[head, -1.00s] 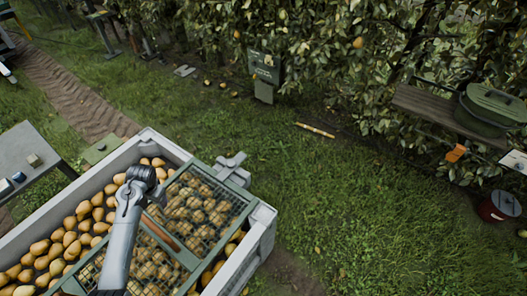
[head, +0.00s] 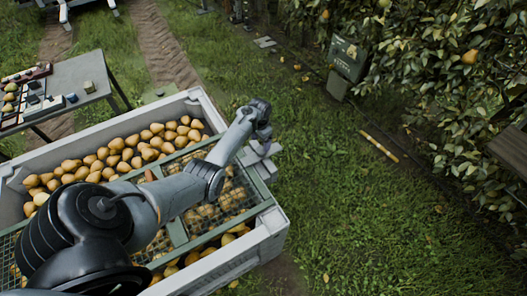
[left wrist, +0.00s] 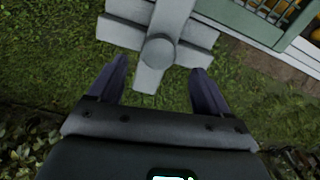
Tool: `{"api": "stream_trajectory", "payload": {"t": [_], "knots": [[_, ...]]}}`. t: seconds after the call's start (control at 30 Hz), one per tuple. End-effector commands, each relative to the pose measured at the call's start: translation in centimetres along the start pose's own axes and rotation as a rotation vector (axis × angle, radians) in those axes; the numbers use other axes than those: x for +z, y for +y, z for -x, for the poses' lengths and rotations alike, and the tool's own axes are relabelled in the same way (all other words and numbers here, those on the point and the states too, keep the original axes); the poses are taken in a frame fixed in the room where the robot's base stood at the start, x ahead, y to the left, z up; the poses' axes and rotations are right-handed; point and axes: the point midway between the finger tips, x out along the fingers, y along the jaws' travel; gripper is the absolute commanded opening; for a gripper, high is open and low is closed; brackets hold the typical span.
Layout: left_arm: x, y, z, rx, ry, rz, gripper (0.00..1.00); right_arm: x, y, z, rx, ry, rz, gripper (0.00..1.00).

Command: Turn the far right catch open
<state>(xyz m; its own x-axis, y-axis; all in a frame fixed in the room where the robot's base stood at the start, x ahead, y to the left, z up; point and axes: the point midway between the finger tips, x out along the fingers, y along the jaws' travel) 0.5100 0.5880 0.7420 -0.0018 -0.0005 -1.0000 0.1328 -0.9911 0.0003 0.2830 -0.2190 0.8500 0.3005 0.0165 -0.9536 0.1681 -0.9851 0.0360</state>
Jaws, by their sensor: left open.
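The far right catch (head: 268,168) is a pale grey piece on the outer edge of the crate, partly hidden by my left gripper in the head view. In the left wrist view the catch (left wrist: 160,50) has a round knob on a bar that crosses wider grey plates. My left gripper (head: 262,138) is over the catch. In the left wrist view its fingers (left wrist: 160,66) are open, with the end of the bar showing between them; I cannot tell if they touch it. My right gripper is not in view.
The grey crate (head: 276,222) holds many pears, with a green-framed mesh lid (head: 262,190) over part of it. A grey table (head: 95,75) stands at the left. A green box (head: 347,60) stands by the trees.

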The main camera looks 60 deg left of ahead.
Motion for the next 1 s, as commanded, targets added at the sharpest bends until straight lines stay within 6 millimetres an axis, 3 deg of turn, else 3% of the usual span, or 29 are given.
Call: {"api": "stream_trajectory", "payload": {"t": [0.1, 0.4, 0.87, 1.0], "knots": [[0.0, 0.0, -2.5, 0.0, -0.001, -0.001, 0.78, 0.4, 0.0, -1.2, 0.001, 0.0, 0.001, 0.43], [0.0, 0.0, -5.9, -0.001, 0.0, 0.0, 0.78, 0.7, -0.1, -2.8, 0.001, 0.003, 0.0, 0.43], [0.0, 0.0, -6.5, -0.001, 0.001, 0.0, 0.78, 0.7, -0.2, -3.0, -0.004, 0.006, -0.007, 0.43], [0.0, 0.0, -6.5, -0.001, 0.001, -0.001, 0.57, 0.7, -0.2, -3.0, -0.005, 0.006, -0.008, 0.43]]}}
